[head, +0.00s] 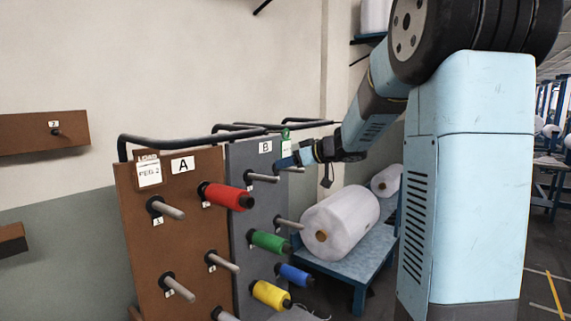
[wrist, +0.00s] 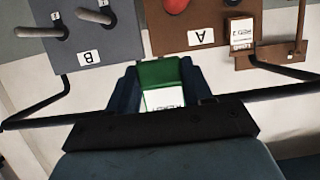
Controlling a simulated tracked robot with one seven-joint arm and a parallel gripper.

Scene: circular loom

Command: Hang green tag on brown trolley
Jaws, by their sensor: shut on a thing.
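The brown trolley (head: 165,245), marked A, stands at the left in the head view, with bare pegs and a red spool (head: 228,197). A white "PEG 2" card (head: 149,173) hangs at its top left corner. My gripper (head: 287,161) is beside the upper right edge of the grey trolley B. It is shut on the green tag (head: 287,139), which has a white card face. In the wrist view the green tag (wrist: 160,85) sits between the two fingers. The brown trolley's panel (wrist: 205,20) shows beyond it, upside down.
The grey trolley (head: 242,205) adjoins the brown one and carries green, blue and yellow spools. Black handle bars (head: 180,141) run above both trolleys. A large white roll (head: 340,222) lies on a blue stand at the right. A brown wall board (head: 30,133) is at the left.

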